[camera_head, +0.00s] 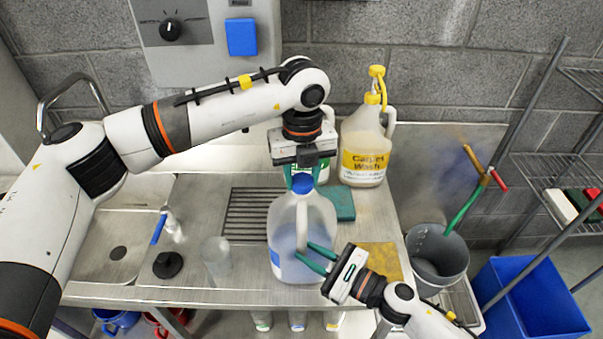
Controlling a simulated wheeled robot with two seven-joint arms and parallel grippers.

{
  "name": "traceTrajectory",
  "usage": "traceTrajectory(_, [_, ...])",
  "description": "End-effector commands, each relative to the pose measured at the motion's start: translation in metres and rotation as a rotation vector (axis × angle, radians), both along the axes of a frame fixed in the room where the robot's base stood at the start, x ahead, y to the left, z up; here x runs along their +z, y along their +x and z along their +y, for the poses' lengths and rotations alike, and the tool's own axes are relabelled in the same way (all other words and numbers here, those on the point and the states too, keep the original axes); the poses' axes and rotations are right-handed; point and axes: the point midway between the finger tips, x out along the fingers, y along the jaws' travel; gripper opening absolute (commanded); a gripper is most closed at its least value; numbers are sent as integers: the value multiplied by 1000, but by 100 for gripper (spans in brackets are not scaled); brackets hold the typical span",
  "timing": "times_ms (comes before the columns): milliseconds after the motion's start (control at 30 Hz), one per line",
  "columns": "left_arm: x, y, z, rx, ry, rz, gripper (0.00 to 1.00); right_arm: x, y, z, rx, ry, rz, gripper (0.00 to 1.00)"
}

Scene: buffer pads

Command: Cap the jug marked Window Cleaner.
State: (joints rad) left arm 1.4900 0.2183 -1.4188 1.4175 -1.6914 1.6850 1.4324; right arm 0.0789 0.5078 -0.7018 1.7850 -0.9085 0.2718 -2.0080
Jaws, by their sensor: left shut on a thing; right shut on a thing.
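A translucent jug (287,262) with bluish liquid in its lower part stands upright on the steel counter. Its label is mostly turned away and I cannot read it. My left gripper (302,178) points down over the jug's mouth and is shut on a blue cap (302,185). The cap sits at the neck; I cannot tell whether it is seated.
A Carpet Wash jug (364,145) with a yellow pump stands behind right. Another green-labelled jug (324,170) is partly hidden behind my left gripper. A clear cup (216,256), black knob-like piece (168,264), teal pad (342,202) and yellow pad (380,258) lie around. A grey bucket (437,250) stands right.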

Motion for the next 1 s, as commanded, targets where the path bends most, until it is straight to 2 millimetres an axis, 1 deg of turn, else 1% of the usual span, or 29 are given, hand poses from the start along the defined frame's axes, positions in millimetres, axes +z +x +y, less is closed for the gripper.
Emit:
traceTrajectory(33, [-1, 0, 1, -94, 5, 2, 11, -4, 2, -3, -8, -8, 3, 0])
traceTrajectory(1000, [-2, -1, 1, -2090, 46, 6, 11, -3, 3, -4, -12, -8, 3, 0])
